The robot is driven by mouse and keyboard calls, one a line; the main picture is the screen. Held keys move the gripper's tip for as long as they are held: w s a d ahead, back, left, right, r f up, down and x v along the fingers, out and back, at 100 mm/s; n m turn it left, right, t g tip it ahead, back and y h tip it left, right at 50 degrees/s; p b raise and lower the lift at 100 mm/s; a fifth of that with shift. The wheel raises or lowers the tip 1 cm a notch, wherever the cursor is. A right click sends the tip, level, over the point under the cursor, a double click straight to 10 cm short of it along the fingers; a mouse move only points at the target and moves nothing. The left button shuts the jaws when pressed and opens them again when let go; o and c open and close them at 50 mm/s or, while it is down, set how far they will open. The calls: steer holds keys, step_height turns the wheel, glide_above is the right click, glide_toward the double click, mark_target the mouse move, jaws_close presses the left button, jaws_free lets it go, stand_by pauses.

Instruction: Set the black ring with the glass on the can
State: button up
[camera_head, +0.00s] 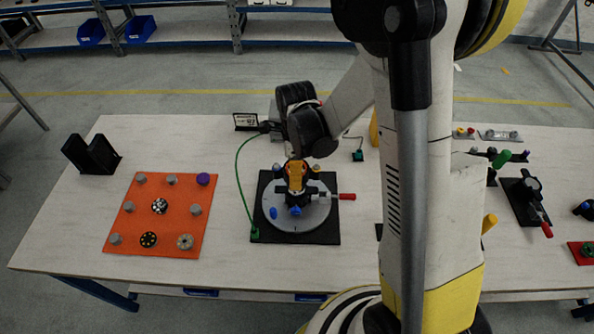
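My gripper (295,196) reaches down over a round grey disc (315,216) on a black square base (265,228). I see it from behind and above, so its fingertips and anything between them are hard to make out. I cannot pick out the can or the black ring with the glass for certain. On the orange board (127,220) lie two dark round parts with light spots, one near the middle (159,206) and one at the front (148,239). A grey round part (185,242) lies at the front right of the board.
A red-handled part (347,197) sticks out right of the disc. A green cable (238,165) curves along its left. A black holder (91,154) stands at the left edge. My arm hides part of the table's right half.

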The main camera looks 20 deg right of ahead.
steer(key=shift+f+b, duration=2.5)
steer(key=shift+f, duration=0.55)
steer(key=shift+f+b, duration=0.1)
steer(key=shift+b, duration=0.2)
steer(key=o, duration=0.7)
steer(key=shift+o, duration=0.2)
steer(key=o, duration=0.6)
step_height(320, 180, up, 12)
steer(key=shift+r, duration=0.1)
